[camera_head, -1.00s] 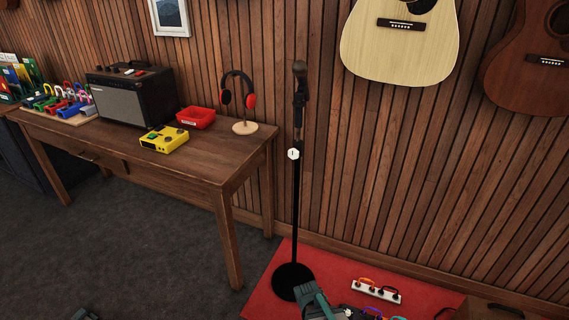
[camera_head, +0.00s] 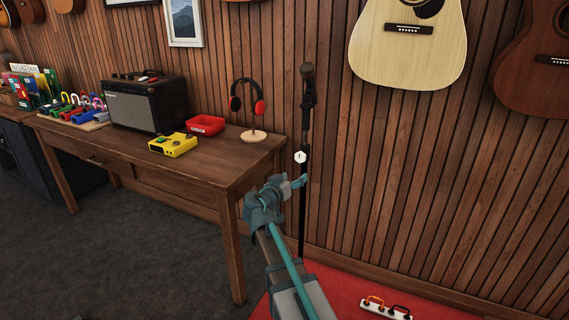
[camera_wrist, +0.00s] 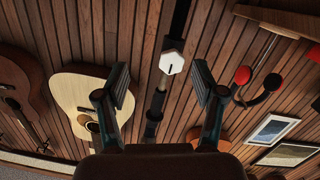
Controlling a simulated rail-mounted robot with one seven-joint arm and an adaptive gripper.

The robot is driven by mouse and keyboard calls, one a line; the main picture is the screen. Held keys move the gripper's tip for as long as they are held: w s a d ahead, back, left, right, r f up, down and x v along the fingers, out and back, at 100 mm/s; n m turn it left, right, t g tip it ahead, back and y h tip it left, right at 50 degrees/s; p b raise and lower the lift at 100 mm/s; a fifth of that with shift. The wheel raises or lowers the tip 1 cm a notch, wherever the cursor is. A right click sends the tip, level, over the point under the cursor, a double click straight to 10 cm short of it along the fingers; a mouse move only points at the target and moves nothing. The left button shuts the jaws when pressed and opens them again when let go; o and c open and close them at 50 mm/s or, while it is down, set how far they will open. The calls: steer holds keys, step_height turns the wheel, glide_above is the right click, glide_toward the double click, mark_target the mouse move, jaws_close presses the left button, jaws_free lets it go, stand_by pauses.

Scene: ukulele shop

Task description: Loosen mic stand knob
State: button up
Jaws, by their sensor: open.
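The mic stand (camera_head: 304,200) stands upright as a black pole near the wood-slat wall, with the microphone (camera_head: 307,70) at its top. Its white six-sided knob (camera_head: 300,157) is partway up the pole. In the wrist view the knob (camera_wrist: 172,62) shows a dark line on its face and appears between my two open fingers, beyond their tips. My gripper (camera_head: 299,181) is just below the knob in the head view, in front of the pole. In the wrist view my gripper (camera_wrist: 160,85) is open and empty. The stand's base is hidden behind my arm.
A wooden table (camera_head: 215,172) stands left of the stand, carrying headphones on a holder (camera_head: 251,110), a red tray (camera_head: 206,125), a yellow box (camera_head: 173,145) and an amplifier (camera_head: 147,104). A pale guitar (camera_head: 405,55) hangs at right. A red mat (camera_head: 335,290) lies below.

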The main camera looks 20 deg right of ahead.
mark_target(299, 158)
steer(key=w+d, duration=0.2)
steer(key=w, duration=0.1)
steer(key=w+d+r+m+t+p, duration=0.1)
steer(key=w+d, duration=0.1)
steer(key=w, duration=0.1)
steer(key=w+d+r+m, duration=0.1)
steer(key=w+d, duration=0.1)
steer(key=w, duration=0.1)
steer(key=shift+d+r+t, duration=0.2)
steer(key=shift+d+t, duration=0.05)
steer(key=shift+t, duration=0.05)
stand_by(0.3)
steer(key=c, duration=1.2)
steer(key=shift+o, duration=0.2)
steer(key=shift+f+n+b, duration=0.2)
steer(key=shift+n+b, duration=0.7)
steer(key=shift+b, duration=0.15)
steer(key=shift+r+n+b, duration=0.2)
steer(key=shift+n+b, duration=0.35)
steer(key=shift+n, duration=0.85)
